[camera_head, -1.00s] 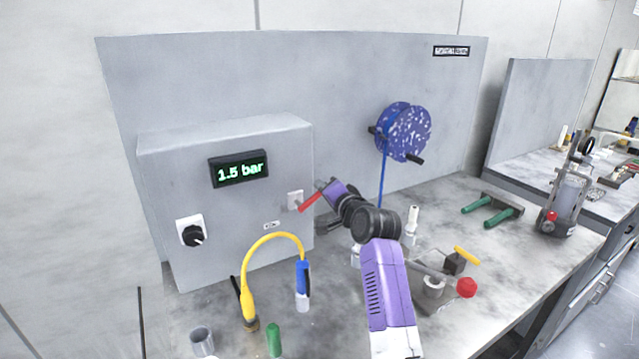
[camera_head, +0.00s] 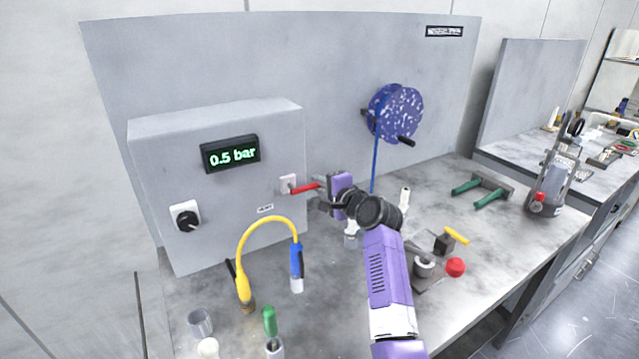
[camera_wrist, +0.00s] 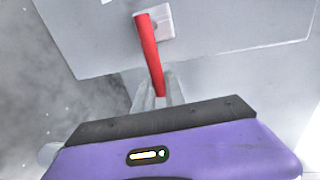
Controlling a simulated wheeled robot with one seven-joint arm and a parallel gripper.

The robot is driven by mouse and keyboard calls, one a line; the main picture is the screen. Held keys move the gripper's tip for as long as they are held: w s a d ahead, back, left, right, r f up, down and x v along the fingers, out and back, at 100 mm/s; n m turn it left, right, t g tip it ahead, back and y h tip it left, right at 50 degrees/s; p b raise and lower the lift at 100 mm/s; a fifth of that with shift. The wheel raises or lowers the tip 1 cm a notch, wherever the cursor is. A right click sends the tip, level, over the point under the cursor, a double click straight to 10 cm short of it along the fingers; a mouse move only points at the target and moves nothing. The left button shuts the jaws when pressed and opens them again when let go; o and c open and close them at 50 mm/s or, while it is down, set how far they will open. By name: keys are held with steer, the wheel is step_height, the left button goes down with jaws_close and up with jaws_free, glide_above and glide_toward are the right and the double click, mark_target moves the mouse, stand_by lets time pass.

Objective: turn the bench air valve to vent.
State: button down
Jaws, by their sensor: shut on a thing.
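The bench air valve has a red lever (camera_head: 304,188) on a small white plate (camera_head: 287,183) on the right part of the grey box's front. The lever points right, close to level, in the head view. My gripper (camera_head: 322,188) is shut on the lever's free end. In the wrist view the red lever (camera_wrist: 149,52) runs from the white plate (camera_wrist: 166,20) down between my gripper's fingers (camera_wrist: 157,92). The display (camera_head: 231,154) on the box reads 0.5 bar. A small label (camera_head: 265,208) sits below the valve; its text is too small to read.
A black knob (camera_head: 186,217) is on the box's left. A yellow hooped hose (camera_head: 266,222) with a blue end stands in front of the box. A blue hose reel (camera_head: 396,113) hangs on the back panel. A green-handled tool (camera_head: 482,190) lies at the right.

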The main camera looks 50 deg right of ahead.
stand_by(0.3)
steer(key=c, duration=1.4)
jaws_free()
steer(key=shift+s, duration=0.1)
steer(key=v, duration=0.7)
steer(key=shift+s+b, duration=0.3)
steer(key=shift+b, duration=0.1)
